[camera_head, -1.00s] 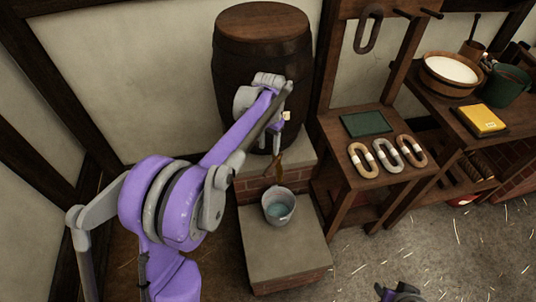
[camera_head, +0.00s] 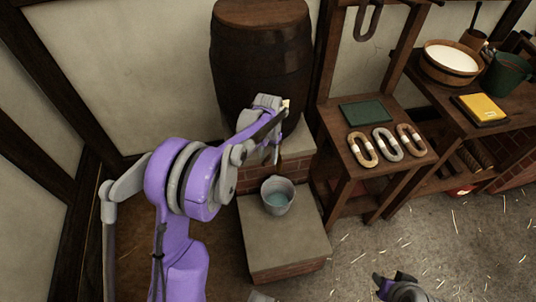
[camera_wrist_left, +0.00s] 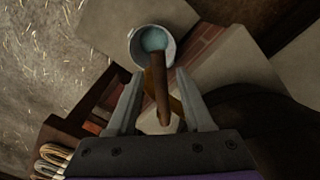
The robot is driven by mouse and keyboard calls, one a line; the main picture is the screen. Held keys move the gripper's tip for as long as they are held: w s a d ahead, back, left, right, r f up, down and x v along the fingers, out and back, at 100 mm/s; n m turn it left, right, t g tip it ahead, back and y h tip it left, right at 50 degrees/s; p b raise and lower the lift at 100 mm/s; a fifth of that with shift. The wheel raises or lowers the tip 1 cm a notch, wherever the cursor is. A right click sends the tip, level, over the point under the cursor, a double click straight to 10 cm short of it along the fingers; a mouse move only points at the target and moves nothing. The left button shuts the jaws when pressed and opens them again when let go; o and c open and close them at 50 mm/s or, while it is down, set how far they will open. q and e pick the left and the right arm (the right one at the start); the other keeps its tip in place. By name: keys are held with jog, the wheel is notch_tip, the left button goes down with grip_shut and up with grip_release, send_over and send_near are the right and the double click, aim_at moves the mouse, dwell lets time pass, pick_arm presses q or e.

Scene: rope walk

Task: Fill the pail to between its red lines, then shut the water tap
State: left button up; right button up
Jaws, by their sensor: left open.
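The grey pail (camera_head: 277,196) stands upright on a stone-topped block and holds blue-green water. It also shows in the left wrist view (camera_wrist_left: 152,46). I cannot make out its red lines or the exact level. My left gripper (camera_head: 272,152) is in front of the barrel, above and behind the pail. In the left wrist view its fingers (camera_wrist_left: 160,122) are open, with the brown wooden tap (camera_wrist_left: 159,88) between them, apart from both. I cannot tell whether water is running. My right gripper (camera_head: 392,283) is at the bottom edge, partly cut off.
The dark barrel (camera_head: 260,60) stands on a brick ledge behind the pail. To the right, a wooden stand (camera_head: 345,150) holds a green pad and rope loops. Further right, a bench holds a white-filled tub (camera_head: 451,62) and a yellow book (camera_head: 482,107). The straw-strewn floor is open.

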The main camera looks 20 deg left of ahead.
pick_arm(q)
grip_shut()
dwell(1.3)
